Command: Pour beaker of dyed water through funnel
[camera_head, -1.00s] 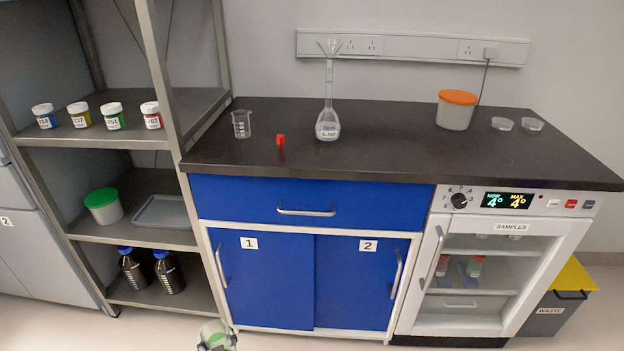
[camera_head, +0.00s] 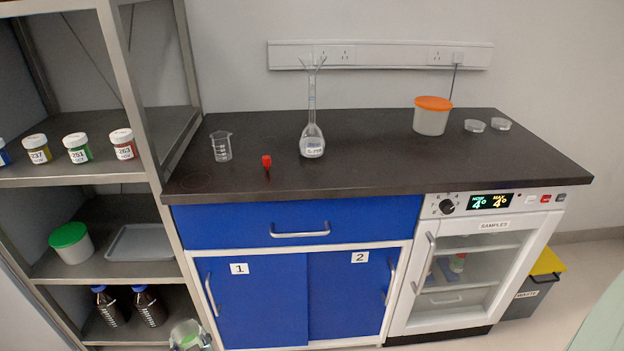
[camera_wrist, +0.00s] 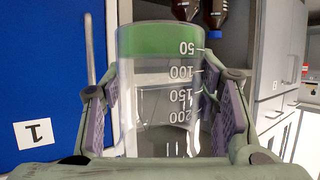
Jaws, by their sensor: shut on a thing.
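My gripper (camera_wrist: 160,92) is shut around a clear glass beaker (camera_wrist: 158,95) with a graduated scale, one purple-padded finger on each side. Green liquid (camera_wrist: 155,40) lies in the beaker's base, near the 50 mark. The held beaker (camera_head: 187,336) also shows at the bottom edge of the head view, low in front of the cabinet. A volumetric flask (camera_head: 312,145) stands upright on the dark bench, with a clear funnel (camera_head: 312,66) in its neck. A red stopper (camera_head: 267,161) is left of the flask.
An empty-looking small beaker (camera_head: 221,147) stands on the bench (camera_head: 370,165), left of the stopper. An orange-lidded tub (camera_head: 432,116) and two shallow dishes (camera_head: 487,125) are at the right. A metal shelf (camera_head: 150,120) flanks the bench's left. The bench front is clear.

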